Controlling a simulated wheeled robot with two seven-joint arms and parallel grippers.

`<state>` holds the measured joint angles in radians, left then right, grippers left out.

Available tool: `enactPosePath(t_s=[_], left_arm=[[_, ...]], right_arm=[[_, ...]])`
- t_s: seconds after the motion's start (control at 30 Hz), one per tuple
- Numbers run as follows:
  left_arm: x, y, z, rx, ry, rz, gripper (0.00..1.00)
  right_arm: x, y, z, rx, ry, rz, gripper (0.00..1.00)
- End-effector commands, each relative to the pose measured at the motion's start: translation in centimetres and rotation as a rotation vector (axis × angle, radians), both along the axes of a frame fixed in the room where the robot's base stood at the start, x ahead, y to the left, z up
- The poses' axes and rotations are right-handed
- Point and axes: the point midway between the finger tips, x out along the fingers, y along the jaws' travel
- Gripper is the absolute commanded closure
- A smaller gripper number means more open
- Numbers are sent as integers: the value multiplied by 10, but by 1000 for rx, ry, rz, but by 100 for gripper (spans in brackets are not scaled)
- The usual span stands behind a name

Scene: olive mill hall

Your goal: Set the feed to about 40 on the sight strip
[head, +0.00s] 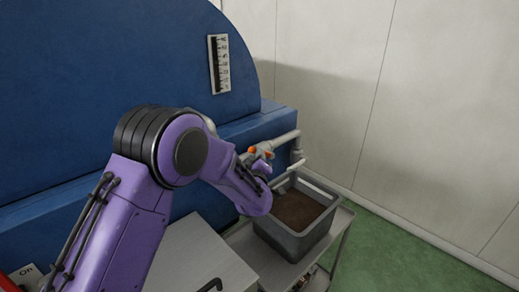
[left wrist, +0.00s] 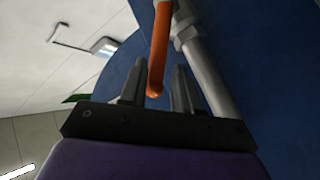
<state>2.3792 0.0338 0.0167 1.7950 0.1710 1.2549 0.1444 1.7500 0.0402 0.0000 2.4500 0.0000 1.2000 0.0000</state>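The sight strip (head: 219,64) is a pale upright scale with dark marks on the blue machine; its numerals are too small to read surely. An orange handle (head: 266,151) sits on the grey pipe by the machine. In the left wrist view the handle (left wrist: 159,45) reaches down between the fingers of my left gripper (left wrist: 156,86). The fingers stand apart, with a gap on each side of the handle. In the head view my purple left arm partly hides this gripper (head: 254,163) at the handle. My right gripper is out of view.
A grey bin (head: 289,240) of brown material stands on a metal cart (head: 343,222) below the pipe (head: 284,141). The big blue machine (head: 90,70) fills the left. A grey cabinet top (head: 195,255) lies in front. Green floor (head: 400,255) is clear at the right.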

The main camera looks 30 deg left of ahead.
Motion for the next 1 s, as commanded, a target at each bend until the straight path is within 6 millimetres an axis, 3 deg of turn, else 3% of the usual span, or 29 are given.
enactPosePath(t_s=[0.2,0.5,0.53,0.6,0.63,0.77,1.0], left_arm=[[31,12,1,-2,1,-4,70],[36,15,-1,-2,0,-4,70],[36,15,-1,-2,0,-4,73],[36,15,-1,-2,0,-4,96],[36,15,-1,-2,0,-4,100],[36,15,-1,-2,0,-4,100],[32,16,-17,-34,-95,-4,100]], right_arm=[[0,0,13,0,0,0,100],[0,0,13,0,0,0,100],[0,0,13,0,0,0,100],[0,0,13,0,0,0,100],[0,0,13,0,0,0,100],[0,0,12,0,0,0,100],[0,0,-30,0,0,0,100]])
